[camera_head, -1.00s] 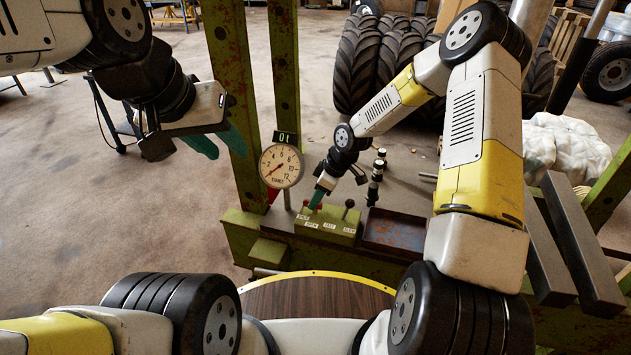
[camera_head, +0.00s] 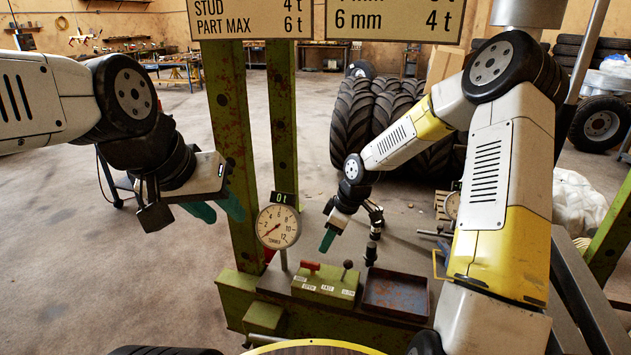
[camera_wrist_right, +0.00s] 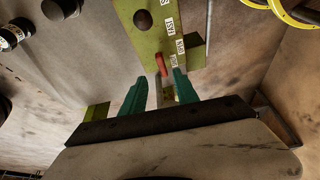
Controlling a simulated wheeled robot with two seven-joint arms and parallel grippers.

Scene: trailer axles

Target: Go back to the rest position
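My left gripper (camera_head: 217,209) hangs in free air left of the green post, with its two green fingers apart and nothing between them. My right gripper (camera_head: 328,240) is above the green control box (camera_head: 324,292), clear of it. In the right wrist view its two green fingers (camera_wrist_right: 159,76) are spread and empty. The red lever (camera_head: 312,266) on the box shows beyond them there (camera_wrist_right: 161,64). A dark-knobbed lever (camera_head: 348,265) stands beside the red one.
A round dial gauge (camera_head: 278,226) stands beside the green press post (camera_head: 230,150). A rusty tray (camera_head: 396,294) lies right of the control box. Small black cylinders (camera_head: 371,252) stand behind it. Big tyres (camera_head: 378,115) stand further back. Floor at left is open.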

